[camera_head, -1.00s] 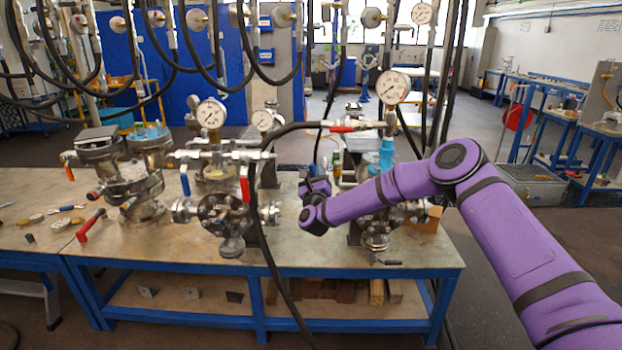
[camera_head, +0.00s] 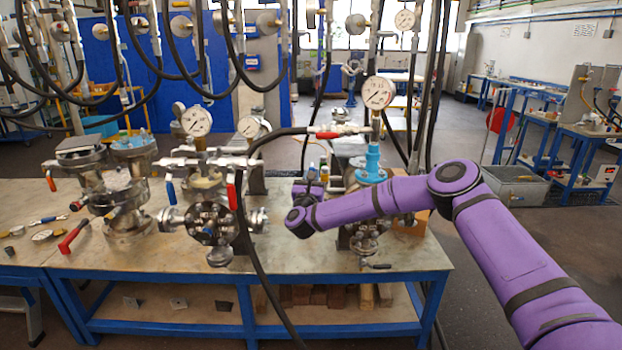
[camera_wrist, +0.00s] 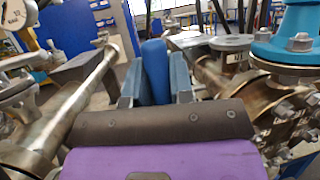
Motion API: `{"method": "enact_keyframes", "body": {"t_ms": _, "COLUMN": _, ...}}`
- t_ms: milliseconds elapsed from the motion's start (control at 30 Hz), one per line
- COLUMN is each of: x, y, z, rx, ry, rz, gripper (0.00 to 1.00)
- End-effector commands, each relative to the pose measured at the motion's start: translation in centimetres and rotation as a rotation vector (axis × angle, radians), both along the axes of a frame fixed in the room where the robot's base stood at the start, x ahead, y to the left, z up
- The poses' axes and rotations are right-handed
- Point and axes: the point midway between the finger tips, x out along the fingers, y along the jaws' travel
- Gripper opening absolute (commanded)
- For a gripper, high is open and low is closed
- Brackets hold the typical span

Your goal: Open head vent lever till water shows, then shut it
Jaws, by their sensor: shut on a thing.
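My gripper (camera_wrist: 153,82) shows in the wrist view with its two grey-blue fingers on either side of a blue lever handle (camera_wrist: 155,58). It is shut on this handle, which stands roughly upright between the fingers. The lever's pivot and valve body are hidden behind the gripper. In the head view my purple wrist is at the left side of the right-hand vessel (camera_head: 364,240), and the fingertips are hidden. A light-blue flanged fitting (camera_head: 372,165) tops that vessel and also shows in the wrist view (camera_wrist: 290,45). No water can be made out.
A pressure gauge (camera_head: 378,93) stands above the right vessel. A black hose (camera_head: 246,230) hangs in front of the bench (camera_head: 290,258). The middle vessel (camera_head: 212,222) carries red and blue levers. Loose tools, including a red-handled one (camera_head: 73,236), lie at left. Metal pipes flank the gripper.

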Motion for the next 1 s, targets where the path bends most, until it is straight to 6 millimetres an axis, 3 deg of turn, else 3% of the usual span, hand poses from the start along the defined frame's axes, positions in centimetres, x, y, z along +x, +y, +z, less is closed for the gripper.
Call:
{"method": "enact_keyframes", "body": {"t_ms": 267, "x": 0.0, "y": 0.0, "z": -0.2, "rx": 0.003, "ry": 0.002, "rz": 0.0, "gripper": 0.0}}
{"method": "enact_keyframes", "body": {"t_ms": 300, "x": 0.0, "y": 0.0, "z": -0.2, "rx": 0.003, "ry": 0.002, "rz": 0.0, "gripper": 0.29}}
{"method": "enact_keyframes", "body": {"t_ms": 400, "x": 0.0, "y": 0.0, "z": -0.1, "rx": 0.002, "ry": 0.003, "rz": -0.001, "gripper": 0.46}}
{"method": "enact_keyframes", "body": {"t_ms": 767, "x": -0.5, "y": 0.1, "z": -0.3, "rx": 0.001, "ry": 0.003, "rz": 0.001, "gripper": 0.46}}
{"method": "enact_keyframes", "body": {"t_ms": 1000, "x": -3.9, "y": 1.0, "z": -1.8, "rx": 0.002, "ry": 0.004, "rz": 0.003, "gripper": 0.46}}
